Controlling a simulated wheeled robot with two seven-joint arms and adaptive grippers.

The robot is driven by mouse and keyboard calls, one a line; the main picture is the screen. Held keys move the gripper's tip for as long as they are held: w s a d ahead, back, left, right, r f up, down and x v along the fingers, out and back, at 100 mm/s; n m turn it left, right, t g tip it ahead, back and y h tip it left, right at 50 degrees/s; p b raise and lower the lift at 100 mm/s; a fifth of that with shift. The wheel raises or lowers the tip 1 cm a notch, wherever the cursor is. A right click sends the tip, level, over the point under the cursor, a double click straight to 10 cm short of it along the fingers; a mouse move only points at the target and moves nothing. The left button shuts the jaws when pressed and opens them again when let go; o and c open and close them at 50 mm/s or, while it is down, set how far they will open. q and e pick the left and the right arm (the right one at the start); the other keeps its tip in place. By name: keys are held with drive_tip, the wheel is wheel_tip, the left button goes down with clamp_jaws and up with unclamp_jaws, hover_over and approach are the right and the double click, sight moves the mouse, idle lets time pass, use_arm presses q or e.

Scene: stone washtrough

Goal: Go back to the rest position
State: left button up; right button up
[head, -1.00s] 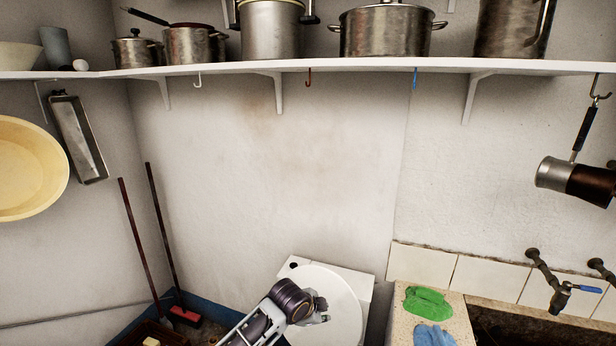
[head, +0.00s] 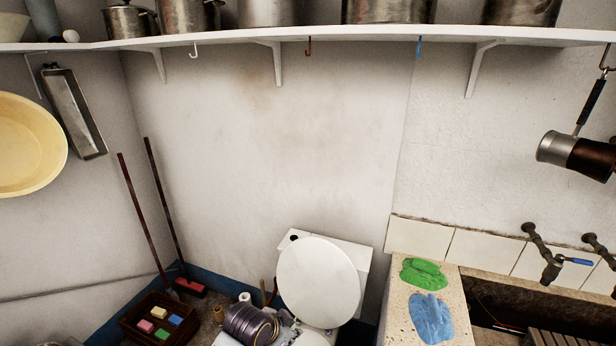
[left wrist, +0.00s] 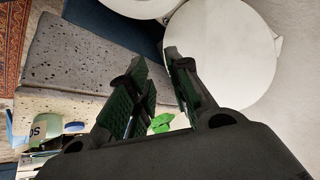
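My left gripper (left wrist: 161,66) is in the left wrist view, with its two dark fingers apart and nothing held between them. A white round lid (left wrist: 225,50) lies beyond the fingers, and a green patch (left wrist: 160,123) shows in the gap behind them. In the head view, part of my left arm (head: 250,324) is low in the picture, in front of the white toilet-like fixture (head: 318,282). Its fingertips cannot be made out there. My right gripper is in neither view.
A stone ledge with a green cloth (head: 424,273) and a blue cloth (head: 432,318) stands at the right, by a tap (head: 552,268). A shelf (head: 350,38) with pots runs above. A crate (head: 127,327) with coloured blocks stands at the lower left. The middle wall is bare.

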use_arm(q)
drive_tip(key=shift+s+a+f+n+g+y, duration=1.3)
drive_tip(key=shift+s+a+n, duration=2.8)
drive_tip(key=shift+s+a, duration=4.3)
wheel_tip(320, 180, down, 30)
drive_tip(key=s+f, duration=0.1)
drive_tip(key=s, duration=0.1)
drive_tip(key=s+a+f+g, duration=0.1)
drive_tip(key=s+a+f, duration=0.1)
drive_tip(key=s+f, duration=0.8)
drive_tip(key=s+a+f+g+y, duration=0.1)
drive_tip(key=s+a+f, duration=0.1)
drive_tip(key=s+f, duration=0.9)
drive_tip(key=shift+s, duration=1)
drive_tip(key=shift+w+m, duration=0.15)
drive_tip(key=shift+m, duration=0.15)
